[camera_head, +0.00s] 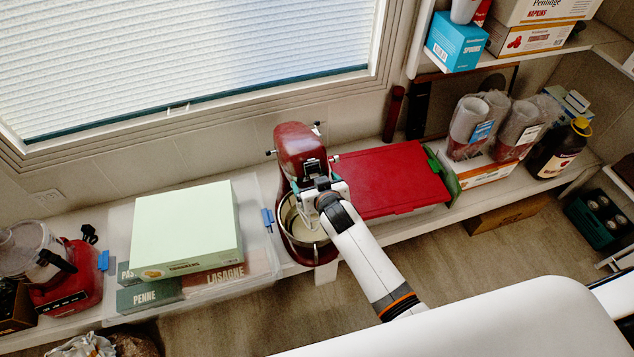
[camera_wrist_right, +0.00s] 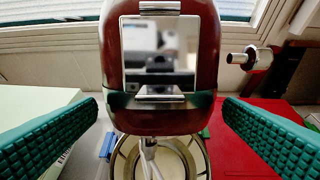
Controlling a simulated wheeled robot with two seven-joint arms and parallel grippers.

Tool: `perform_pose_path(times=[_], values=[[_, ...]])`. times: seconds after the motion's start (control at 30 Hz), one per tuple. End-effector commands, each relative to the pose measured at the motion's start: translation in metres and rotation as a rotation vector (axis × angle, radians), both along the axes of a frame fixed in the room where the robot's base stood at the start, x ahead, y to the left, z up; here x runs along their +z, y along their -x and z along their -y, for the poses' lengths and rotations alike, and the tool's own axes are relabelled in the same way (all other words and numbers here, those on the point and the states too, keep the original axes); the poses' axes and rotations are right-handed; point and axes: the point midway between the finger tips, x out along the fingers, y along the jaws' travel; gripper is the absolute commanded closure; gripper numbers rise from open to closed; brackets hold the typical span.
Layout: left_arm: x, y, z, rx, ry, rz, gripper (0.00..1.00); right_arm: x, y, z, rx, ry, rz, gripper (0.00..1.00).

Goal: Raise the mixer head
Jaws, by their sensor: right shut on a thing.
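The red stand mixer (camera_head: 298,143) stands on the shelf below the window, its head over a metal bowl (camera_head: 292,222). In the right wrist view the mixer head (camera_wrist_right: 117,50) faces me, with a shiny square plate on its front and a metal attachment (camera_wrist_right: 149,150) hanging toward the bowl (camera_wrist_right: 190,165). My right gripper (camera_head: 322,186) is at the front of the head. Its green-padded fingers (camera_wrist_right: 160,112) are spread on either side of the head and shut on it; the contact itself is not clear. My left gripper is not in view.
A red-lidded box (camera_head: 390,180) lies close right of the mixer. A clear bin with a pale green box (camera_head: 185,230) and pasta boxes is at its left. A red food processor (camera_head: 70,285) stands far left. Cup stacks and a dark bottle (camera_head: 558,150) are at the right.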

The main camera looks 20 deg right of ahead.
Motion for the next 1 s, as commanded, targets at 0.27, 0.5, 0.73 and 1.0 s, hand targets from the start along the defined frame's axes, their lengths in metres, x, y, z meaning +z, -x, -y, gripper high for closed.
perform_pose_path(times=[0.27, 0.5, 0.73, 1.0], values=[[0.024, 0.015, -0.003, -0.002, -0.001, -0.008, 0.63, 0.026, -0.015, -0.002, 0.002, -0.002, -0.042, 0.5], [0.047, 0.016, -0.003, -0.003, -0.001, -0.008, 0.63, 0.041, -0.028, -0.002, 0.002, 0.001, -0.108, 0.5], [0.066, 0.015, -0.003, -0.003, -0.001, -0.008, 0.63, 0.053, -0.042, -0.002, 0.002, 0.005, -0.177, 0.5], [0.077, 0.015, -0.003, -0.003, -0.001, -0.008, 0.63, 0.061, -0.053, -0.002, 0.002, 0.008, -0.236, 0.5]])
